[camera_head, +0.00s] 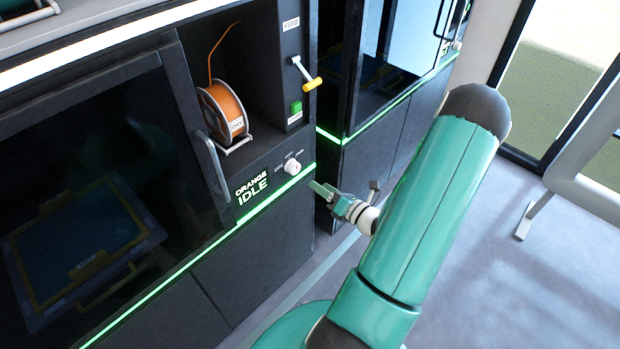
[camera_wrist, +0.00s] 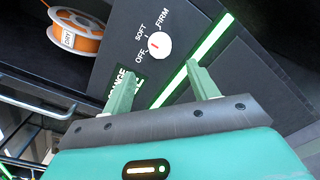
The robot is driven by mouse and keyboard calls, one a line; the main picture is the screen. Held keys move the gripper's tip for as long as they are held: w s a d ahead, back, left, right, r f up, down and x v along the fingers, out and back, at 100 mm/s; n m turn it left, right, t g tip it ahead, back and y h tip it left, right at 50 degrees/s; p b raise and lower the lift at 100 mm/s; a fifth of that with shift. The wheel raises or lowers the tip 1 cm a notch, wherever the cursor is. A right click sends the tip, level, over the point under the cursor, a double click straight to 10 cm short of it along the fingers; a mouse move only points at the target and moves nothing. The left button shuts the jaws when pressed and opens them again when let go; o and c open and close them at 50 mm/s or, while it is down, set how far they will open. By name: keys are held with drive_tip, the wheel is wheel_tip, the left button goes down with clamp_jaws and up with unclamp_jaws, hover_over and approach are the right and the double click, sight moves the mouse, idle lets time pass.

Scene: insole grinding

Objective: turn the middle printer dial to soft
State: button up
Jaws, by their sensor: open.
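The white dial (camera_head: 292,167) sits on the front panel of the middle printer (camera_head: 262,172), beside the "ORANGE IDLE" text. In the wrist view the dial (camera_wrist: 157,46) shows a short red mark, with OFF, SOFT and FIRM printed around it. I cannot tell surely which word the mark points at. My gripper (camera_head: 346,192) is open and empty, to the right of the dial and apart from it. In the wrist view the two green fingers of my gripper (camera_wrist: 158,69) are spread wide, with the dial beyond their tips, roughly between them.
An orange spool (camera_head: 226,110) sits in the bay above the panel. A crank with a yellow handle (camera_head: 312,84) and a green button (camera_head: 296,107) are above the dial. A dark glass door with a handle (camera_head: 212,165) is on the left. Another printer (camera_head: 385,120) stands behind right.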

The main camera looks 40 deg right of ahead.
drive_tip(key=shift+s+r, duration=0.1)
drive_tip(key=shift+s, duration=1.75)
